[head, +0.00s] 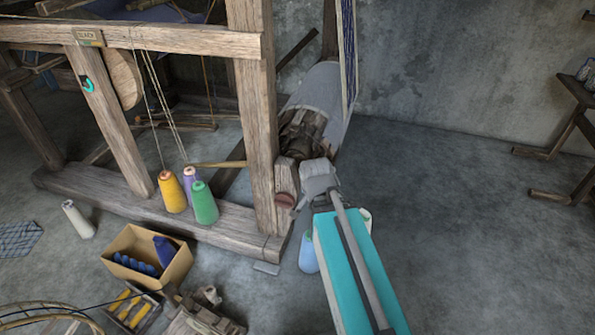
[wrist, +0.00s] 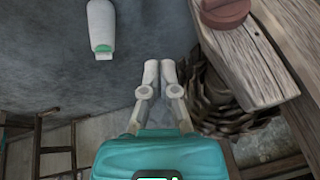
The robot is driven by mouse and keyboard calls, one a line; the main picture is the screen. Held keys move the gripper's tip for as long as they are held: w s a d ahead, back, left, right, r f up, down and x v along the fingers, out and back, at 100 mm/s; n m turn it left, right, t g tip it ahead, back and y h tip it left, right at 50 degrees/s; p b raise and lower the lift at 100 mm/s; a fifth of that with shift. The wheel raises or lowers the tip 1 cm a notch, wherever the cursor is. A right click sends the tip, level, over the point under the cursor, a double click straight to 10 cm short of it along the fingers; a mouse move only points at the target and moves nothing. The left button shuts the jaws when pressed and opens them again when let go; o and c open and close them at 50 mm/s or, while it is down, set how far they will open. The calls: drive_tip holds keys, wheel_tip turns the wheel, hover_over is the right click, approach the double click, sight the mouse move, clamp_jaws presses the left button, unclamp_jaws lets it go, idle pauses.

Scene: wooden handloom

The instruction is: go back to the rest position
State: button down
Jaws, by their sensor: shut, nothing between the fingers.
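My gripper (wrist: 159,72) shows in the wrist view with its two pale fingers close together, shut and empty. Its fingertips lie over the grey floor and beside the dark toothed wheel (wrist: 212,98). In the head view my teal and grey arm reaches up from the bottom right to the loom's right post. The fingers cannot be made out clearly there.
The wooden loom post (head: 256,120) and a reddish-brown disc (head: 285,201) are close left of my arm. A cardboard box (head: 150,258) sits lower left. Open floor (head: 470,240) lies to the right.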

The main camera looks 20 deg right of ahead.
drive_tip(key=s+a+r+n+g+y+p, duration=0.1)
drive_tip(key=s+a+r+n+g+p, duration=0.3)
drive_tip(key=s+a+r+n+p, duration=0.45)
wheel_tip(320, 180, up, 38)
drive_tip(key=w+d+n+p, duration=0.1)
drive_tip(key=p, duration=3.8)
drive_tip(key=shift+w+d+p, duration=0.25)
drive_tip(key=shift+w+p, duration=0.05)
drive_tip(key=shift+w, duration=0.05)
